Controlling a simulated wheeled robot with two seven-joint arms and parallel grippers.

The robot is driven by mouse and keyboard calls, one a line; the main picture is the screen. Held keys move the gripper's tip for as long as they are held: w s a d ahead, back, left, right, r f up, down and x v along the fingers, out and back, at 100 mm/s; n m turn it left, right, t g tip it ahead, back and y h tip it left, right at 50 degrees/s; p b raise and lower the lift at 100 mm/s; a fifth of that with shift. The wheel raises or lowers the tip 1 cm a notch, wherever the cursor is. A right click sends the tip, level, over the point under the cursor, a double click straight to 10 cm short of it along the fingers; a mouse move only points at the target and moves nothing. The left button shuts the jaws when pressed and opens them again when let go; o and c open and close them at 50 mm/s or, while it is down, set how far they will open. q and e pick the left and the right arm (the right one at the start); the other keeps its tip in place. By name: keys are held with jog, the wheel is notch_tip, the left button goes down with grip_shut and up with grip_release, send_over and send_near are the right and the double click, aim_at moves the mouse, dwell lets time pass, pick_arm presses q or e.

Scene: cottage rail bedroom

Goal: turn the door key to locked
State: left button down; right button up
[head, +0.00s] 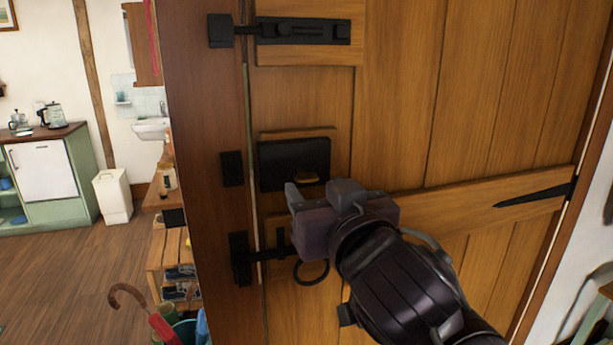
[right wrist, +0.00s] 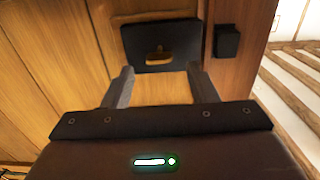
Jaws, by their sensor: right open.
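The wooden door (head: 400,100) carries a black lock case (head: 280,152) on its left side. A small brass key (head: 313,174) shows at the case's lower part, partly hidden behind my gripper in the head view. My right gripper (head: 316,190) is in front of and just below the lock. In the right wrist view the open fingers (right wrist: 160,70) point at the lock case (right wrist: 135,42), with the brass key (right wrist: 158,57) between their lines and nothing held. The key's bow looks wide sideways there. The fingers appear apart from the key. My left gripper is not in view.
A black bolt (head: 300,31) is above the lock; a latch with a ring handle (head: 311,272) hangs below, close to my right gripper. A keeper (head: 231,168) sits on the frame. An umbrella (head: 150,312) and shoe rack (head: 170,250) stand left of the door.

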aim_at(309, 181)
jog(key=x, duration=0.6)
jog(key=shift+p, duration=0.35)
jog(key=shift+s, duration=0.1)
jog(key=c, duration=1)
